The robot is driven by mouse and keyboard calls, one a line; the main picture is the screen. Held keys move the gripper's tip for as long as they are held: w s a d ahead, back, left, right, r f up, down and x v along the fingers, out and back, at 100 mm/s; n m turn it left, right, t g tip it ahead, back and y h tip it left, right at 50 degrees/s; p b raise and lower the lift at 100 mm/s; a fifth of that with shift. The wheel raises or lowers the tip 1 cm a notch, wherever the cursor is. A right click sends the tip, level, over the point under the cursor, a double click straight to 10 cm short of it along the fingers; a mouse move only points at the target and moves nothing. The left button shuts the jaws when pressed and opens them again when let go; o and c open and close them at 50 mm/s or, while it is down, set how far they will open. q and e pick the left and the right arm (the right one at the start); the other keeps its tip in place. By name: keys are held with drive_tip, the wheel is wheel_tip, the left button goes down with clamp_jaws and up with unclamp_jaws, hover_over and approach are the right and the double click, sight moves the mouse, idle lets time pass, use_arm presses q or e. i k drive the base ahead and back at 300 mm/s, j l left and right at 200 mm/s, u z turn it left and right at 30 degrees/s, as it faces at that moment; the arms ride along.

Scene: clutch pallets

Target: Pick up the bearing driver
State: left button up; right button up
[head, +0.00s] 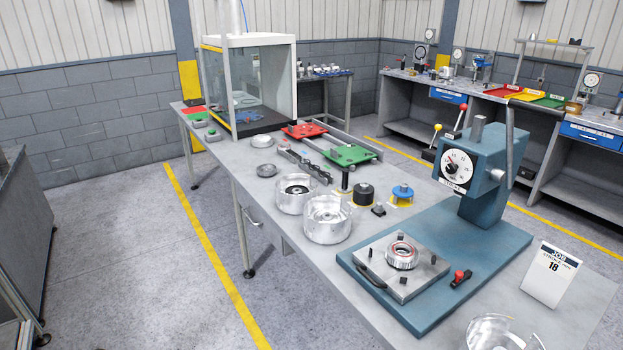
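I cannot tell for certain which piece is the bearing driver. The likely ones stand in a group at the middle of the workbench (300,240). A slim dark upright piece (345,181) stands at the left of the group. A wider black cylinder (363,196) on a tan base stands beside it. A blue-topped round piece (402,194) on a yellow base is to the right. A small dark block (379,210) lies in front of them. Neither of my grippers is in view.
Two metal drums (327,222) (294,196) stand left of the group. The teal press (480,170), with a bearing (402,255) on its plate, stands to the right. A job card (550,275) stands at the right. Red and green pallets (350,155) lie behind.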

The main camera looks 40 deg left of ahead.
sight(344, 188)
drive_tip(key=u, duration=1.05)
